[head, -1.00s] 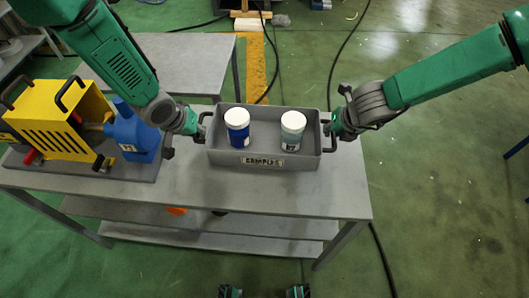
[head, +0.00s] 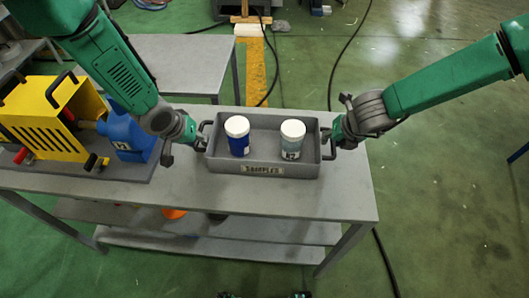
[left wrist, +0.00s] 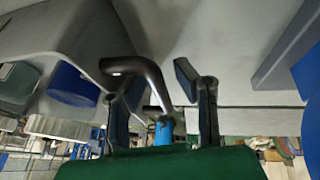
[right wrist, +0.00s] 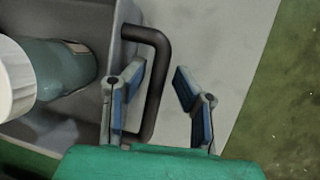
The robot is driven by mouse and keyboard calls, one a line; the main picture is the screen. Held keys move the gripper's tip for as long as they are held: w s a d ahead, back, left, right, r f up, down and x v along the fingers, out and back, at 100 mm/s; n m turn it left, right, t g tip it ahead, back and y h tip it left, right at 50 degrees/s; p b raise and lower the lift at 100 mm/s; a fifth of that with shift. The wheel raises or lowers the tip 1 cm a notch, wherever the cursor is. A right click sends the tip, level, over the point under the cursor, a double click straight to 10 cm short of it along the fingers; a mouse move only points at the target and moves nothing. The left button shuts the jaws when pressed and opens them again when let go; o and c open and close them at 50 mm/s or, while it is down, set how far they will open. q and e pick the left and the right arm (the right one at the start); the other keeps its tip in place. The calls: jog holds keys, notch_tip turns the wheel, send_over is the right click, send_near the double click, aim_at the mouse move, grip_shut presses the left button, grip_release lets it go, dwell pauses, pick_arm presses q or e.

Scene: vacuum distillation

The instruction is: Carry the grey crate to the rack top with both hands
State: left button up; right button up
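The grey crate (head: 222,159), labelled on its front, appears to rest level on the grey table (head: 290,197). It holds a blue jar (head: 238,143) and a pale teal jar (head: 292,146), both upright with white lids. My left gripper (head: 196,133) is at the crate's left handle; in the left wrist view its open fingers (left wrist: 165,90) stand on either side of the dark handle (left wrist: 150,72). My right gripper (head: 334,135) is at the right handle; its fingers (right wrist: 157,95) are apart, with the handle bar (right wrist: 155,80) between them. I cannot identify which surface is the rack top.
Another grey table (head: 185,65) stands behind. The table has lower shelves (head: 200,240). Cables cross the green floor; the floor at right is mostly clear.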

pick_arm(q)
jog(key=shift+s+r, duration=0.1)
jog(key=shift+r, duration=0.2)
pick_arm(e)
jog(key=shift+a, duration=0.1)
jog(key=shift+r, duration=0.2)
pick_arm(q)
jog(key=v, duration=1.1)
pick_arm(e)
jog(key=v, duration=1.1)
jog(key=shift+r, duration=0.3)
pick_arm(q)
jog(key=shift+s+r, duration=0.1)
pick_arm(e)
jog(key=shift+s, duration=0.1)
